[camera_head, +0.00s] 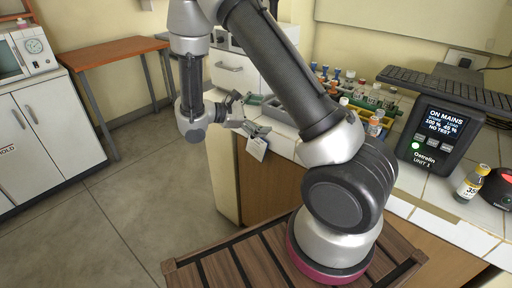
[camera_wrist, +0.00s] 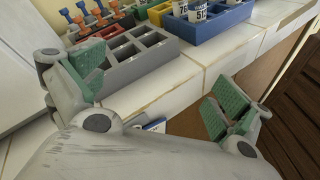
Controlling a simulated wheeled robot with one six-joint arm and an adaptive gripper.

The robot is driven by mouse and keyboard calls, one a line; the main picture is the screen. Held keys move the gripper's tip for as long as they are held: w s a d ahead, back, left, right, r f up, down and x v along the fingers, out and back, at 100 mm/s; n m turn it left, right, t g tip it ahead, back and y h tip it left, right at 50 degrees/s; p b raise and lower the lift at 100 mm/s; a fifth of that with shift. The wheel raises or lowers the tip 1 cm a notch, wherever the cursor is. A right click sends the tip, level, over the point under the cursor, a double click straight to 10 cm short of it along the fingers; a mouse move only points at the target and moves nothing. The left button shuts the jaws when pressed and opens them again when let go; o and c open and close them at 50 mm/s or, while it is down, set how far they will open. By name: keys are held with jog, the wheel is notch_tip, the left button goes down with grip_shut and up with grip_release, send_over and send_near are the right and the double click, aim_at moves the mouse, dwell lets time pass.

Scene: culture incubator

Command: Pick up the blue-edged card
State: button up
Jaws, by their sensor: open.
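A small white card (camera_head: 258,147) shows in the head view, just below my gripper, at the front edge of the tiled counter. In the wrist view only a small blue and white piece of the card (camera_wrist: 155,125) shows, low in the middle, mostly hidden behind my gripper's body. My gripper (camera_head: 247,114) is open, its green-padded fingers spread wide in the wrist view (camera_wrist: 158,88). No object shows held between the pads. I cannot tell whether a finger touches the card.
A grey rack with empty cells (camera_wrist: 140,60) and a blue rack with labelled vials (camera_wrist: 208,25) stand on the counter near the fingers. Open floor (camera_head: 140,180) lies left of the counter.

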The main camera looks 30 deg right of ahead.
jog(key=w+a+f+n+t+h, duration=0.2)
jog(key=w+a+f+n+t, duration=0.15)
jog(key=f, duration=0.55)
jog(key=n+t, duration=0.5)
send_near(257, 144)
jog(key=w+d, duration=0.1)
jog(key=shift+g, duration=0.25)
jog(key=x, duration=0.7)
jog(key=shift+w+d, duration=0.1)
jog(key=shift+d, duration=0.25)
jog(key=c, duration=0.6)
